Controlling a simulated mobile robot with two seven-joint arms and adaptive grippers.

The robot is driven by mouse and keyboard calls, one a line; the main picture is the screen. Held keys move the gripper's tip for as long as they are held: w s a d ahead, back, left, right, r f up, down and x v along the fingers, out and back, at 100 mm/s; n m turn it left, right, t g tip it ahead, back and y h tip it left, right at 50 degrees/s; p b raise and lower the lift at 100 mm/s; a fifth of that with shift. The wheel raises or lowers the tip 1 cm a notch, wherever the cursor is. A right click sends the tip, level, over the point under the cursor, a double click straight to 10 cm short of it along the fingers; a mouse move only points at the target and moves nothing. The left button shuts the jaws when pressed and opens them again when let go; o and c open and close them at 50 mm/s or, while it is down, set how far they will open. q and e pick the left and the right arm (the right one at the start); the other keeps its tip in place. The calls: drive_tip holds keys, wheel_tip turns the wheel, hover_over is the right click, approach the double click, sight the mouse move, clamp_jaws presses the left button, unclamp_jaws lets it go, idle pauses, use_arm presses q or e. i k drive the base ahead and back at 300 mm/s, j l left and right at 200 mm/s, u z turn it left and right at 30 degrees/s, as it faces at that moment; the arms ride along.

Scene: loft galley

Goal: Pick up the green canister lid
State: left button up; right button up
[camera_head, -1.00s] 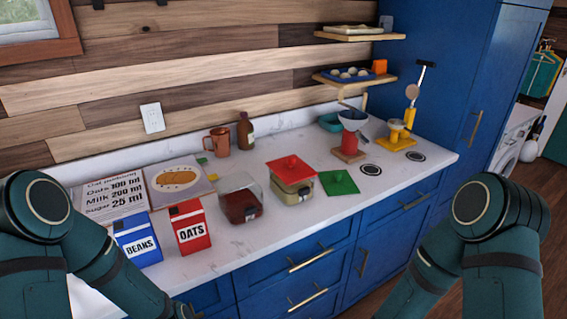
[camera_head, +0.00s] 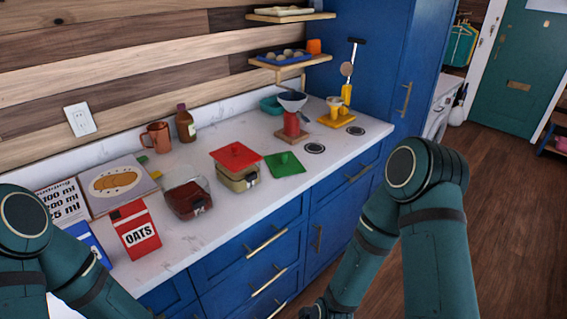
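The green canister lid (camera_head: 285,164) lies flat on the white counter, with a small knob on top. It is just right of a canister (camera_head: 238,179) with pale contents, and a red lid (camera_head: 236,155) sits on that canister. A clear canister with dark red contents (camera_head: 187,195) stands to its left. My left arm shows at the lower left and its gripper is out of view. My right arm hangs in front of the drawers at the lower right. Part of its end (camera_head: 326,306) shows at the bottom edge, too cut off to read its fingers.
A red oats box (camera_head: 136,230) and a blue box (camera_head: 88,243) stand at the counter's left. A red scale with a bowl (camera_head: 292,121) and a yellow device (camera_head: 335,114) stand behind the lid. Blue drawers with handles (camera_head: 266,240) line the front.

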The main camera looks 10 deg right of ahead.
sight(284, 164)
drive_tip(key=l+u, duration=0.15)
drive_tip(key=u, duration=0.25)
drive_tip(key=i+l+u, duration=0.1)
drive_tip(key=u, duration=0.35)
drive_tip(key=l+u, duration=0.2)
drive_tip(key=u, duration=0.2)
drive_tip(key=l+u, duration=0.3)
drive_tip(key=l, duration=0.15)
drive_tip(key=k+l+u, duration=0.15)
drive_tip(key=l+u, duration=0.15)
drive_tip(key=k+l+u, duration=0.1)
drive_tip(key=l, duration=0.25)
drive_tip(key=k+l, duration=0.1)
drive_tip(key=l, duration=0.25)
drive_tip(key=k+l+u, duration=0.15)
drive_tip(key=l, duration=0.25)
drive_tip(key=i, duration=0.05)
